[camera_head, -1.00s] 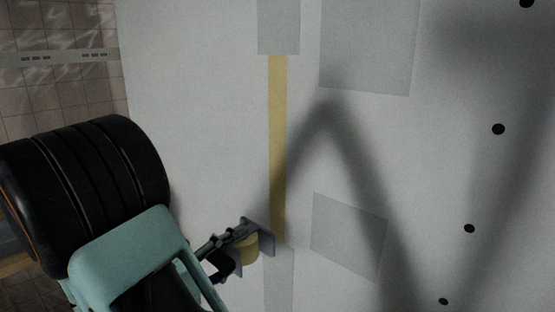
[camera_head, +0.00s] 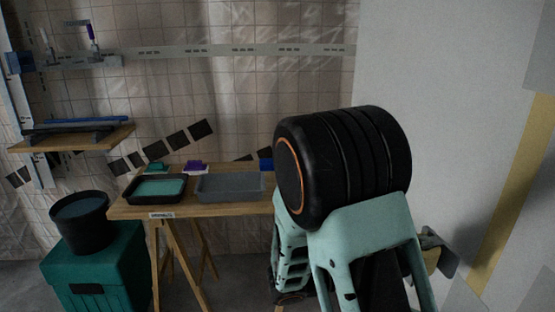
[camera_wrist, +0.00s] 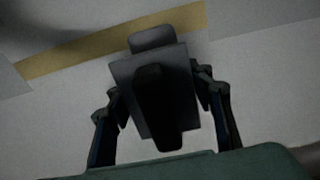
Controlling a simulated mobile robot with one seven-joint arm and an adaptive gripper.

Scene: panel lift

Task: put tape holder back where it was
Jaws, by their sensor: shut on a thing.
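My gripper (camera_wrist: 163,100) is shut on the tape holder (camera_wrist: 127,75), a dark grey plate-like body held between the two fingers in the wrist view. In the head view the tape holder (camera_head: 438,262) shows partly behind my arm, beside the white wall panel, with a yellowish roll on it. A yellow tape strip (camera_head: 512,185) runs along the white panel (camera_head: 450,100); it also crosses behind the holder in the wrist view (camera_wrist: 95,50). I cannot tell whether the holder touches the panel.
A wooden trestle table (camera_head: 190,210) at left centre bears a black tray (camera_head: 130,200) and a grey tray (camera_head: 230,187). A black bucket (camera_head: 80,225) stands on a green box (camera_head: 115,265). A wall shelf (camera_head: 75,140) is at the left. Grey patches mark the panel.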

